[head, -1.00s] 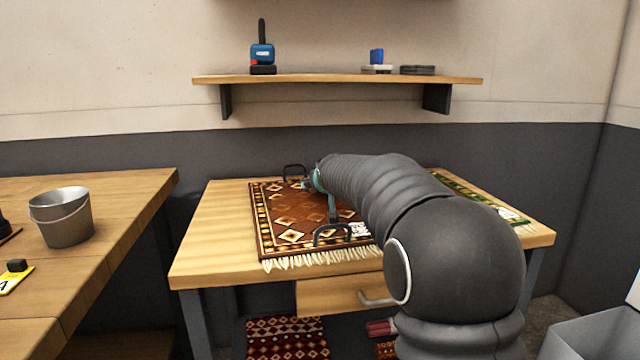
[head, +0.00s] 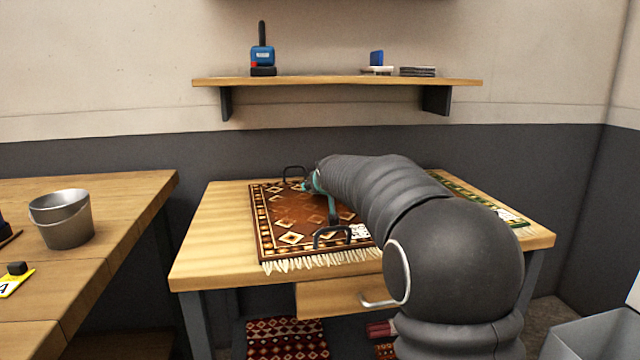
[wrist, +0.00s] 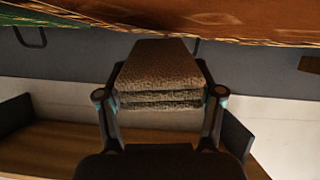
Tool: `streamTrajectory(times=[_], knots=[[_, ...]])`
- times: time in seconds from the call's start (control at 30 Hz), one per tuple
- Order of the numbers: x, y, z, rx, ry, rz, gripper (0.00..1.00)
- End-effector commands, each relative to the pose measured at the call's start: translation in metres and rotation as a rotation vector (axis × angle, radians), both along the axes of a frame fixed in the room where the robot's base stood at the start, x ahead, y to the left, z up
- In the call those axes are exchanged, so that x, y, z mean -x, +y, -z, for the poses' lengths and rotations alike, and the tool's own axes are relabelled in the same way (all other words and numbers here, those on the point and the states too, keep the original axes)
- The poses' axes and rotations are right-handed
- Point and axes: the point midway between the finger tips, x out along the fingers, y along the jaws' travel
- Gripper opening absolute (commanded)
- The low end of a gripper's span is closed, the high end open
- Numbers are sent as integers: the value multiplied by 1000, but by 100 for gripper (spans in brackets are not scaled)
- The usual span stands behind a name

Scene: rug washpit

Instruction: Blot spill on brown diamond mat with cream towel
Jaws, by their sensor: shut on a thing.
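The brown diamond mat (head: 268,220) lies flat on the wooden table, fringe toward me. My gripper (head: 318,186) is low over the mat's far middle, partly hidden by my arm. In the wrist view my gripper (wrist: 160,97) is shut on the folded towel (wrist: 157,65), which looks tan-brown in shadow. The towel's far end is close to the mat's surface (wrist: 240,22); I cannot tell whether it touches. The towel is hidden in the head view. A plain darker brown area shows in the mat's middle, but I cannot make out the spill's edges.
Black handles stand at the mat's far edge (head: 294,172) and near edge (head: 332,236). A green-bordered mat (head: 470,198) lies to the right, behind my arm. A metal bucket (head: 66,222) stands on the left bench. A shelf (head: 340,81) hangs above the table.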

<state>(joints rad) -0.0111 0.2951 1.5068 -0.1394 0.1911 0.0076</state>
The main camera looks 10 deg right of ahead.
Motion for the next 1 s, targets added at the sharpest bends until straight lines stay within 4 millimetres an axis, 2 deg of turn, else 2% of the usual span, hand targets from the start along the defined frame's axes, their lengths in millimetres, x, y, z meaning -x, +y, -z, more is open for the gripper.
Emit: streamTrajectory(times=[0.03,0.1,0.5,0.67,1.0], knots=[[0,0,-12,0,-3,0,5],[0,0,-20,0,-5,0,5],[0,0,-59,1,-10,-1,5],[0,0,-68,0,-10,0,5],[0,0,-68,0,-10,0,5]])
